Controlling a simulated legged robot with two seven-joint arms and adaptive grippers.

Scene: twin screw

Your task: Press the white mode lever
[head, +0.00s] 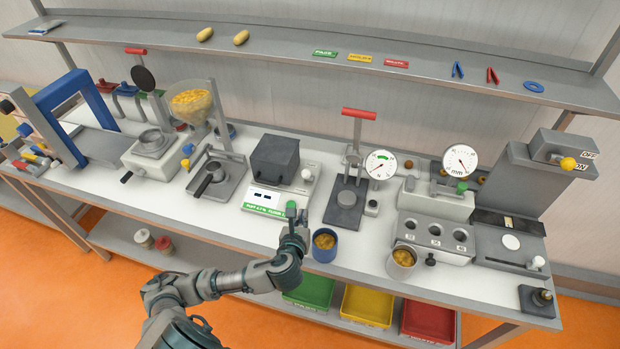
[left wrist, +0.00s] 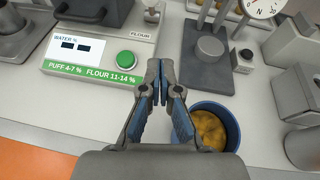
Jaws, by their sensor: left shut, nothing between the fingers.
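A grey-white meter (head: 262,197) with a dark box on top stands mid-table. A lever with a white ball knob (head: 306,174) rises at its right side. The knob is out of the left wrist view, which shows the FLOUR label (left wrist: 139,33) on the meter. My left gripper (head: 301,214) is shut and empty, in front of the meter's right front corner, apart from the knob and nearer the table's front edge. Its closed fingers (left wrist: 158,72) show in the left wrist view. My right gripper is not in view.
A green button (left wrist: 127,59) sits on the meter's front, left of my fingers. A blue cup of yellow food (head: 325,244) stands close right. A press with a red handle (head: 358,114) stands right of the meter. Another white knob (head: 538,262) is far right.

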